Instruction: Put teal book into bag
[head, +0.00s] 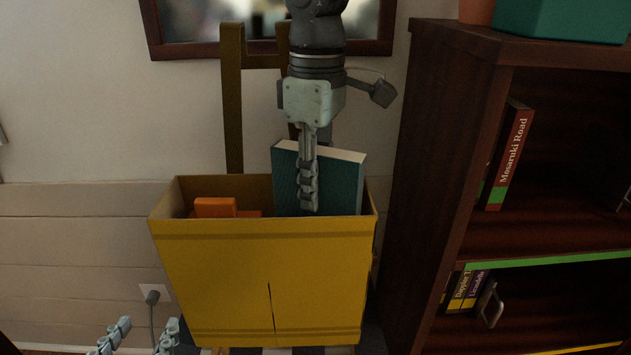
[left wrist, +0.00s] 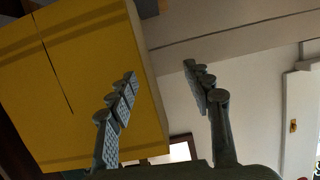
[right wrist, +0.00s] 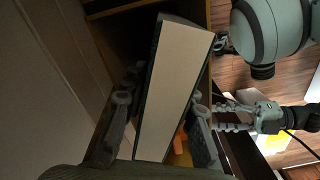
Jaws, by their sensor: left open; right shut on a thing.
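The teal book (head: 343,181) stands a little tilted in the open top of the yellow bag (head: 260,285), its lower part hidden behind the bag's front wall. My right gripper (head: 307,207) comes down from above and is shut on the book. In the right wrist view the book's pale page edge (right wrist: 172,85) lies between the fingers. My left gripper (head: 140,338) is low at the left, in front of the bag, open and empty. In the left wrist view its fingers (left wrist: 160,75) are spread, with the bag (left wrist: 80,80) behind them.
An orange object (head: 215,207) is inside the bag at the left. A dark wooden bookshelf (head: 440,150) stands close to the bag's right, holding a Mosaruki Road book (head: 508,155). A wooden chair back (head: 232,100) rises behind the bag.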

